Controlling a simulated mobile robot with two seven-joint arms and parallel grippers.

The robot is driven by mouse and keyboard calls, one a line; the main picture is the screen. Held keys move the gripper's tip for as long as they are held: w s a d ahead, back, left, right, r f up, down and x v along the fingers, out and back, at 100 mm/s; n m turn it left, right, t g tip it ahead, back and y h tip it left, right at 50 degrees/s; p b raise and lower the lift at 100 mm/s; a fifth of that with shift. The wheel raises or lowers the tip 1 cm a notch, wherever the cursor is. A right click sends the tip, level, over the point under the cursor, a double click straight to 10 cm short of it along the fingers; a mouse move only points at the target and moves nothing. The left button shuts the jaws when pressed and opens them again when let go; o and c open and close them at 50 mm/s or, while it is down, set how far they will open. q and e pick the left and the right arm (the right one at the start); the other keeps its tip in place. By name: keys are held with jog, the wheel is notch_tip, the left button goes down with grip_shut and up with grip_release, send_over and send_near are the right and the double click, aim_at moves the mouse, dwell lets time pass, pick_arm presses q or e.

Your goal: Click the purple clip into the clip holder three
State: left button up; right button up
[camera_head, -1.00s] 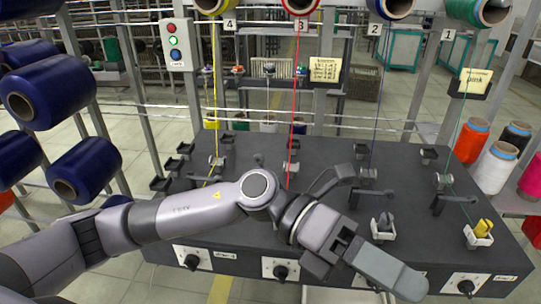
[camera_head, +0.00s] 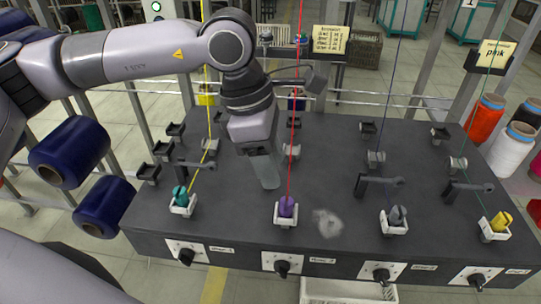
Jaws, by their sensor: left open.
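The purple clip (camera_head: 287,206) sits upright in a white clip holder (camera_head: 285,220) in the front row, second from the left, in line with the red thread. I cannot tell whether it is fully seated. My left gripper (camera_head: 266,178) points down over the black table, behind and slightly left of the purple clip and apart from it. It is open, and nothing shows between its fingers. The red thread runs down close to its right. My right gripper is not in view.
A teal clip (camera_head: 180,196), a grey clip (camera_head: 397,215) and a yellow clip (camera_head: 501,221) sit in the other white holders. Dark knobs line the front panel. A pale smudge (camera_head: 328,222) lies right of the purple clip. Blue spools (camera_head: 72,150) hang at left.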

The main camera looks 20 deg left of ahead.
aim_at(284, 201)
pick_arm(q)
jog(key=b+x, duration=0.6)
jog(key=x, duration=0.2)
jog(key=shift+d+f, duration=0.15)
jog(key=shift+f, duration=0.2)
grip_shut()
jog(key=shift+d+p+v, duration=0.25)
jog(key=shift+p+v, duration=0.25)
jog(key=shift+v, duration=0.65)
jog(key=shift+d+p+v, duration=0.25)
jog(key=shift+p+v, duration=0.25)
jog(key=shift+v, duration=0.6)
jog(key=shift+w, duration=0.2)
jog(key=shift+s, duration=0.1)
